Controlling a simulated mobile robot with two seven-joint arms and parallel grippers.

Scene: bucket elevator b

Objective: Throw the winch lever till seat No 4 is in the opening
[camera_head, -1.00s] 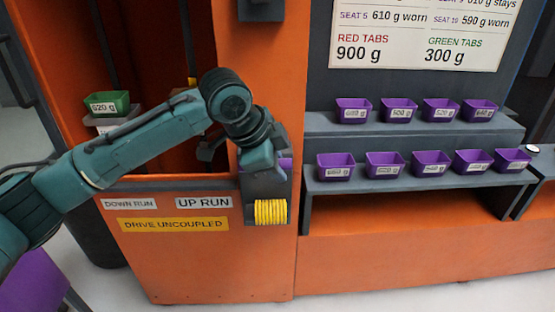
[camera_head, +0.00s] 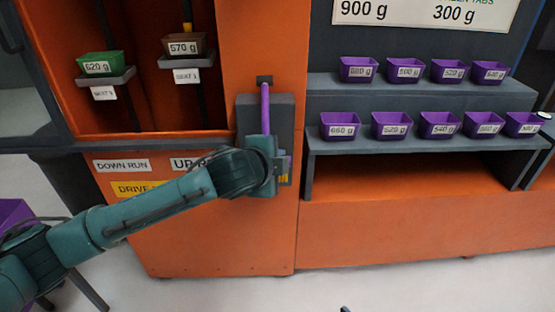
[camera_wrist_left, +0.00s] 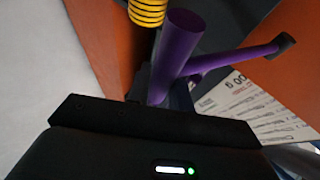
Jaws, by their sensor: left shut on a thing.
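The purple winch lever (camera_head: 265,108) is on the dark winch housing (camera_head: 283,110) on the orange post. My left gripper (camera_head: 279,167) is shut on the lever, low in front of the housing. The purple bar (camera_wrist_left: 178,55) also shows in the left wrist view, rising from the dark gripper (camera_wrist_left: 150,112). In the opening, a left seat (camera_head: 108,80) holds a green 620 g bucket (camera_head: 100,64). A right seat (camera_head: 188,61) holds a brown 570 g bucket (camera_head: 184,45). Their seat numbers are too small to read surely. My right gripper is out of view.
Purple buckets (camera_head: 338,125) stand in two rows on the grey shelves (camera_head: 322,147) at right. The yellow coil (camera_wrist_left: 147,10) shows in the left wrist view. My left arm covers part of the UP RUN and yellow drive labels. Floor in front is clear.

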